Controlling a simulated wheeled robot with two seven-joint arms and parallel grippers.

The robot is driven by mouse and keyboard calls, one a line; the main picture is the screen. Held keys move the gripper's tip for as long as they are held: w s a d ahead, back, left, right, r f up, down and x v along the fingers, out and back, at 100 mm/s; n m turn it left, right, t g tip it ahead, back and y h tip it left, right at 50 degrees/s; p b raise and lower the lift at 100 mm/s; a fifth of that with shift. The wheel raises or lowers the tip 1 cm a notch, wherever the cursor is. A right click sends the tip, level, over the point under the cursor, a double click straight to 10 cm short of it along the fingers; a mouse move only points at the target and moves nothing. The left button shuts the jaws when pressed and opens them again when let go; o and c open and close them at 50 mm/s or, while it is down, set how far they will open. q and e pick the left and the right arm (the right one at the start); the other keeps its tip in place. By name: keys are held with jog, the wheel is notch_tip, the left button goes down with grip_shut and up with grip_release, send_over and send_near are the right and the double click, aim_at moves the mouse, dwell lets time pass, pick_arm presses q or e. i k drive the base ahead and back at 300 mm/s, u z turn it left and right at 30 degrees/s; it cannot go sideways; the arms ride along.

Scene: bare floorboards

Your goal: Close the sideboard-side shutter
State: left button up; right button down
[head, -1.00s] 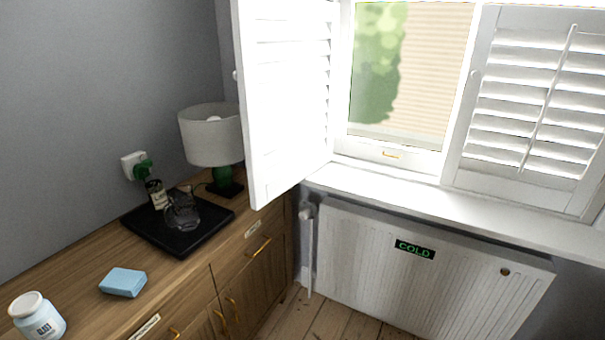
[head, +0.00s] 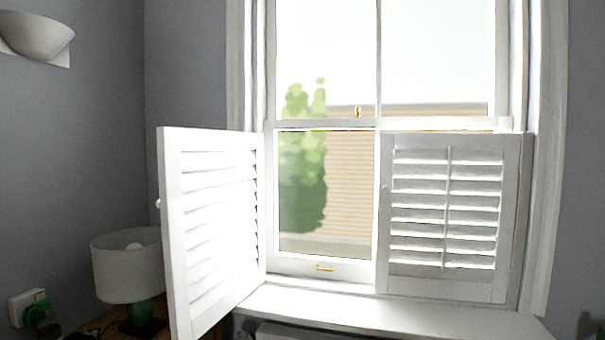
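The sideboard-side shutter (head: 210,225) is a white louvred panel on the left of the window. It stands open, swung out from the window frame into the room, with a small knob (head: 158,204) on its free edge. The other shutter (head: 446,215), on the right, lies flat across the right half of the lower window. The sideboard (head: 98,325) shows only as a small wooden patch at the bottom left, partly hidden by the lamp and the open shutter. Neither of my grippers is in view.
A lamp with a pale shade (head: 128,266) and green base stands on the sideboard, close behind the open shutter's free edge. A white sill (head: 370,312) runs below the window and looks clear. A wall light (head: 36,36) is at the upper left.

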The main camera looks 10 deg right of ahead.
aim_at(210, 203)
jog(key=z, duration=0.25)
jog(key=k, duration=0.7)
jog(key=z, duration=0.6)
jog(key=k, duration=0.6)
jog(key=u, duration=0.5)
jog(key=i, duration=0.7)
jog(key=u, duration=0.5)
jog(key=i, duration=0.85)
jog(key=z, duration=0.35)
